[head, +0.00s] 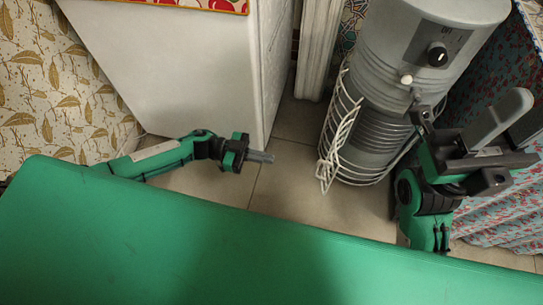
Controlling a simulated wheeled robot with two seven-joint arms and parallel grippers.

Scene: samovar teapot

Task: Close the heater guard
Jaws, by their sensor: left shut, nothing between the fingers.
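The heater (385,100) is a grey upright cylinder with a black knob, right of centre. The heater guard (336,150) is white curved wire. It runs around the left and lower side of the heater, and part of it stands out from the body at the lower left. How far it is swung out is hard to tell. My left gripper (262,157) is shut and empty, left of the guard and apart from it. My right gripper (515,120) is right of the heater, its grey fingers apart with nothing seen between them.
A white cabinet (185,70) stands behind my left arm, with a patterned red cloth (225,5) on top. Patterned fabric (485,210) hangs at the right. Bare tiled floor (285,195) lies between my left gripper and the guard. My green body fills the bottom.

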